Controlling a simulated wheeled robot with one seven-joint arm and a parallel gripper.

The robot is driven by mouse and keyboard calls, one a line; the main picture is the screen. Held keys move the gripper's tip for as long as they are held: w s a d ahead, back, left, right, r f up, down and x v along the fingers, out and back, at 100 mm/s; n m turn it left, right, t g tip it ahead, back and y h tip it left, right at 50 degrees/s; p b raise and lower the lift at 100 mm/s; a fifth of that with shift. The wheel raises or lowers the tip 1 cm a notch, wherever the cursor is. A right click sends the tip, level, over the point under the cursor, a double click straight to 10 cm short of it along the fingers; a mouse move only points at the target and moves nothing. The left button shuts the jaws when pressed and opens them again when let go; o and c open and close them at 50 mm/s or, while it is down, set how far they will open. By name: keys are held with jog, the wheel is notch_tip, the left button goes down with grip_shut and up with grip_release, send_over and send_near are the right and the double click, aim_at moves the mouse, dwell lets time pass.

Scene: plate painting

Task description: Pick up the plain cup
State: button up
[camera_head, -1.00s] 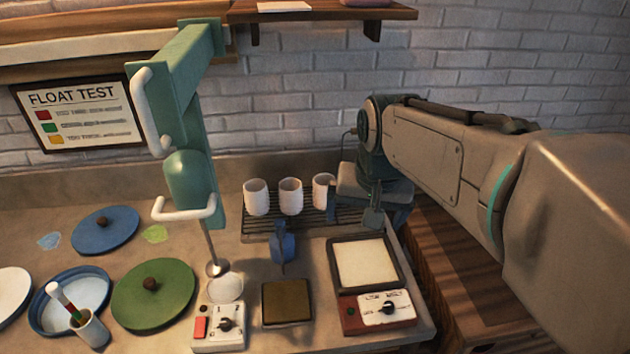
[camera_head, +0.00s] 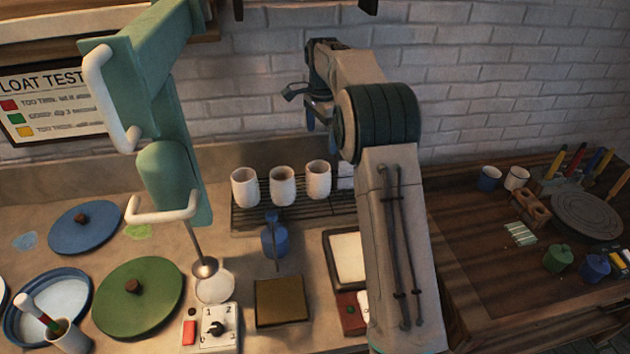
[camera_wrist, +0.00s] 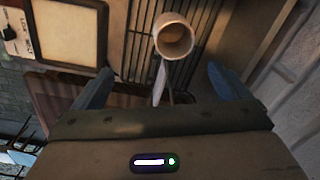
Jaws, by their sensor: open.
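Three white cups stand in a row on the dark wire rack (camera_head: 295,216): a left cup (camera_head: 245,187), a middle cup (camera_head: 283,186) and a right cup (camera_head: 318,180). A white shape (camera_head: 346,175) to their right is mostly hidden by my arm. I see no pattern on these cups. My gripper (camera_head: 306,110) is open and empty, above the rack near the wall. In the wrist view, one pale cup (camera_wrist: 174,38) stands on the rack beyond my open gripper (camera_wrist: 160,88), apart from the fingers. A thin white piece below that cup is unclear.
A green press (camera_head: 175,170) stands left of the rack. A blue-handled stamp (camera_head: 274,240) stands in front of the rack. Green (camera_head: 135,295) and blue (camera_head: 85,227) plates lie at left. A wooden side table (camera_head: 455,245) with mugs and tools is at right.

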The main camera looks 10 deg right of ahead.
aim_at(318, 178)
jog(key=shift+m, duration=0.6)
jog(key=w+f+p, duration=0.1)
jog(key=f, duration=0.5)
jog(key=w+f, duration=0.1)
jog(key=f, duration=0.5)
jog(key=w+f+p, duration=0.1)
jog(key=f, duration=0.5)
jog(key=shift+f+p, duration=0.25)
jog(key=shift+p, duration=0.05)
jog(key=shift+a, duration=0.1)
jog(key=c, duration=1.2)
jog(key=shift+r, duration=0.1)
